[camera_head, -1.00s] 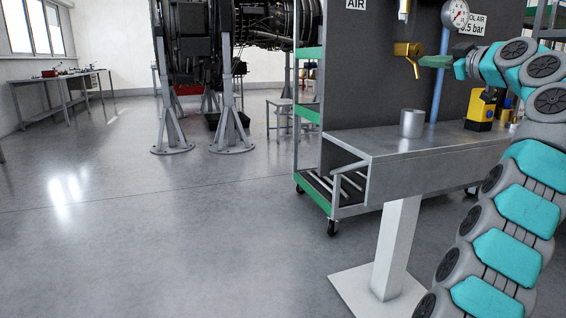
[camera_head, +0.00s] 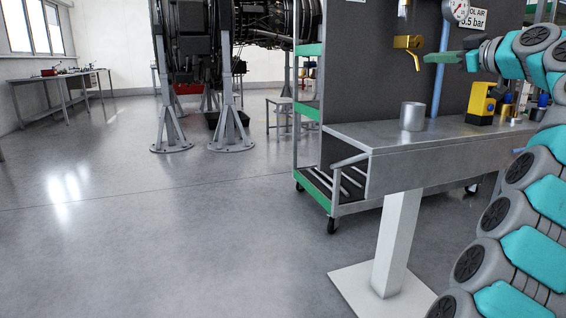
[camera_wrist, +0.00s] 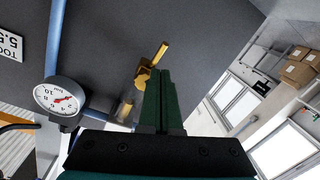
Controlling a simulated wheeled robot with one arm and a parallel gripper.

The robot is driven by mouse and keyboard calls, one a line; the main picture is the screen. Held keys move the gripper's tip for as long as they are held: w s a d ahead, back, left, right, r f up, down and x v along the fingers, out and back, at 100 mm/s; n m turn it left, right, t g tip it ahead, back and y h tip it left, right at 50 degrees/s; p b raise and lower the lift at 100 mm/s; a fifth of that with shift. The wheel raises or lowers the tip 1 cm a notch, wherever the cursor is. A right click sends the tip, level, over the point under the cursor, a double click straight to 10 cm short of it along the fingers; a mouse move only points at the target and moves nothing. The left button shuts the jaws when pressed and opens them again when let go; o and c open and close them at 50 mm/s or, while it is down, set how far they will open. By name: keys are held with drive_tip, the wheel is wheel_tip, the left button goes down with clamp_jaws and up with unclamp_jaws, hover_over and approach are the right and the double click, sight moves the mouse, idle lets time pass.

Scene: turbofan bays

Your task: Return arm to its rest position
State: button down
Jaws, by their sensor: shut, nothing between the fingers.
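My gripper (camera_head: 441,58) is at the upper right of the head view, in front of the dark panel and above the metal bench. In the wrist view its green fingers (camera_wrist: 159,100) lie together with nothing between them. A brass valve with a lever (camera_head: 408,42) is on the panel, just left of the fingertips in the head view. The valve (camera_wrist: 146,75) also shows just beyond the fingers in the wrist view. The fingers look apart from it. My arm rises along the right edge of the head view.
A metal cup (camera_head: 412,116) and a yellow-and-black device (camera_head: 481,104) stand on the bench (camera_head: 440,140). A pressure gauge (camera_wrist: 58,97) sits on a blue pipe (camera_wrist: 55,40). A wheeled rack (camera_head: 309,120) stands behind the bench. The floor at left is clear.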

drive_tip(key=s+a+f+m+g+p, duration=0.1)
drive_tip(key=s+a+f+g, duration=0.2)
drive_tip(key=a, duration=0.4)
drive_tip(key=s+a+f+m+g+y+p, duration=0.1)
drive_tip(key=s+a+f+g, duration=0.1)
drive_tip(key=a+f, duration=0.5)
drive_tip(key=s+a+f+m+g+p, duration=0.1)
drive_tip(key=s+a+f+g, duration=0.15)
drive_tip(key=a, duration=0.55)
drive_tip(key=s+a+f+m+g+h+p, duration=0.15)
drive_tip(key=s+a+f+g, duration=0.35)
drive_tip(key=s+f, duration=0.65)
drive_tip(key=s+d+f+m+g+h, duration=0.1)
drive_tip(key=s+d+f+h, duration=0.1)
drive_tip(key=s+f, duration=0.4)
drive_tip(key=s+d+f+m+g+h+p, duration=0.1)
drive_tip(key=s+f, duration=0.6)
drive_tip(key=s, duration=0.8)
drive_tip(key=s+d+f+m+g+h+p, duration=0.1)
drive_tip(key=s+d+f+m+g+h, duration=0.1)
drive_tip(key=s+f, duration=0.4)
drive_tip(key=s+d+g+h, duration=0.1)
drive_tip(key=s, duration=0.3)
drive_tip(key=shift+s+d+f+m, duration=0.2)
drive_tip(key=shift+f+m, duration=0.15)
